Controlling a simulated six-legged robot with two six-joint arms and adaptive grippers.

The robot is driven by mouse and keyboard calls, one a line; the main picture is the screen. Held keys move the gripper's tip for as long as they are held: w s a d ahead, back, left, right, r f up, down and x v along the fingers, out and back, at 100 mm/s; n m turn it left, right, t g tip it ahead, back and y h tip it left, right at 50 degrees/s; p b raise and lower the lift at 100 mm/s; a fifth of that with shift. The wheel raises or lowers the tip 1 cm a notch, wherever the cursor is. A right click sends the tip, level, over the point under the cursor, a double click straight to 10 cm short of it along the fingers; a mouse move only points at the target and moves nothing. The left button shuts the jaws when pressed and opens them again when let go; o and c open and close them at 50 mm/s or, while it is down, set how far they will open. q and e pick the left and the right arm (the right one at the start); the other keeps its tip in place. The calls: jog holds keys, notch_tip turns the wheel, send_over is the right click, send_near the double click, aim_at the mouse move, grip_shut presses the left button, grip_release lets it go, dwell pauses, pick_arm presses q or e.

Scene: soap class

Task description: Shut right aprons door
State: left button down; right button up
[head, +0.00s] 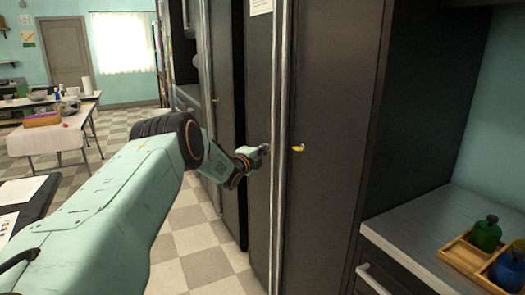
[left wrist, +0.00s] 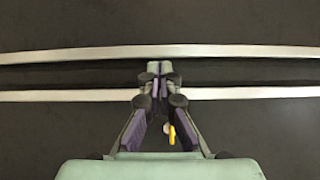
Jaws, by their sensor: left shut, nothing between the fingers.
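Tall dark cabinet doors with pale metal edges fill the middle of the head view. One broad dark door (head: 335,120) has a yellow handle (head: 298,148) near its left edge. A narrower dark panel (head: 260,80) with a paper sheet is left of that edge. I cannot read which is the aprons door. My left gripper (head: 265,148) is shut and empty, in front of the narrow panel beside the pale edges. In the left wrist view its closed fingertips (left wrist: 157,68) lie over the dark gap between two pale strips; contact is unclear. My right gripper is out of view.
A counter (head: 440,215) at the right holds a wooden tray (head: 462,256) with green and blue bottles. A white table (head: 50,138) with items stands far left. Checkered floor (head: 195,240) is free below the cabinets.

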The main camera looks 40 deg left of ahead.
pick_arm(q)
jog(key=s+a+p, duration=0.1)
jog(key=s+a, duration=0.4)
jog(key=s, duration=0.3)
jog(key=shift+s+a+p, duration=0.2)
jog(key=shift+a+p, duration=0.05)
jog(key=shift+p, duration=0.15)
jog(key=shift+s+d, duration=0.1)
